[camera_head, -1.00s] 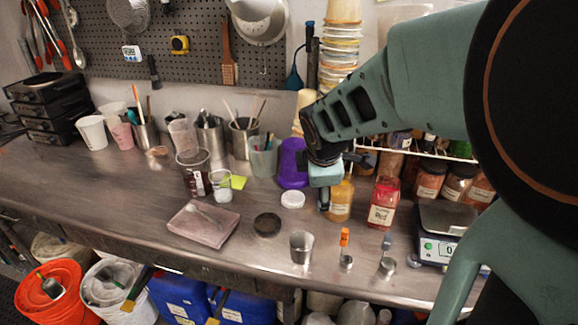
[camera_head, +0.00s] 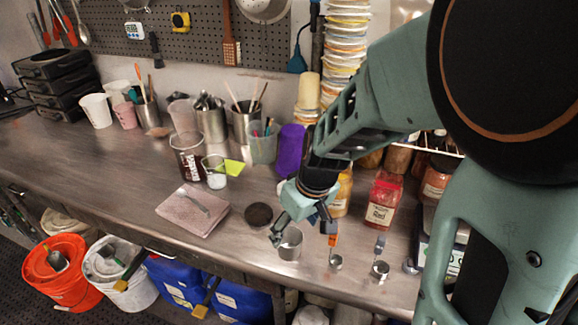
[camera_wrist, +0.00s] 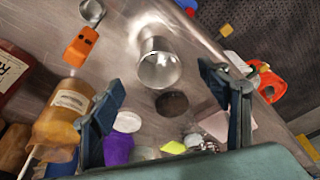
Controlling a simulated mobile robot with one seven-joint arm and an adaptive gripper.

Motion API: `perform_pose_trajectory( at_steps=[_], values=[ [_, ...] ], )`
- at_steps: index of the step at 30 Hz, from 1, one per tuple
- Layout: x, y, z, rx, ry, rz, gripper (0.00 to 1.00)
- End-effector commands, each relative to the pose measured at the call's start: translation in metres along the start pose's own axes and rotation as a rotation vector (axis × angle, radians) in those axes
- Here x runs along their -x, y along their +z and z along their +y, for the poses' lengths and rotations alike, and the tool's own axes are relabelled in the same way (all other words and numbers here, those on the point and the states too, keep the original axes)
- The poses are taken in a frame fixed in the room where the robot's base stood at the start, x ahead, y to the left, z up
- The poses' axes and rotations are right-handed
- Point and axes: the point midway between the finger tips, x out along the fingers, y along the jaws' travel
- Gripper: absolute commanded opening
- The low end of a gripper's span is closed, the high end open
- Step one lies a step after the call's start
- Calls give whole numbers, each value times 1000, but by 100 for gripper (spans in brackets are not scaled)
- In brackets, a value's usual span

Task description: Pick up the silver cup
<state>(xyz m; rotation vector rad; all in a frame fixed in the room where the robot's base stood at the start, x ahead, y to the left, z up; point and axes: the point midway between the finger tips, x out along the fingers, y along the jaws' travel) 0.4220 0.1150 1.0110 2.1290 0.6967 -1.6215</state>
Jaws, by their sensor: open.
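The silver cup (camera_head: 290,243) stands upright near the front edge of the metal bench. It also shows in the wrist view (camera_wrist: 159,65), ahead of the fingers and roughly midway between them, with its open mouth facing the camera. My gripper (camera_head: 301,233) is open and empty, its fingers spread just above and around the near side of the cup's rim in the head view. In the wrist view the gripper (camera_wrist: 165,95) has its two fingers wide apart. I cannot tell whether either finger touches the cup.
Right of the cup are small measuring cups (camera_head: 380,270) with an orange-handled one (camera_head: 335,261). A dark round lid (camera_head: 259,215) and a pinkish pad (camera_head: 192,211) lie to the left. A red-labelled jar (camera_head: 383,200) stands behind on the right. The bench's left part is largely clear.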

Motion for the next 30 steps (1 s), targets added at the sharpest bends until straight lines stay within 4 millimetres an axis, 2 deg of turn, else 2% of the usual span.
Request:
perform_pose_trajectory(
  at_steps=[3,11,21,30],
  values=[
    [-16,0,0,1,0,-2,70],
    [-31,-2,1,2,1,-1,70],
    [-71,-7,4,2,1,-2,70],
    [-76,-8,4,4,2,1,70]
  ],
)
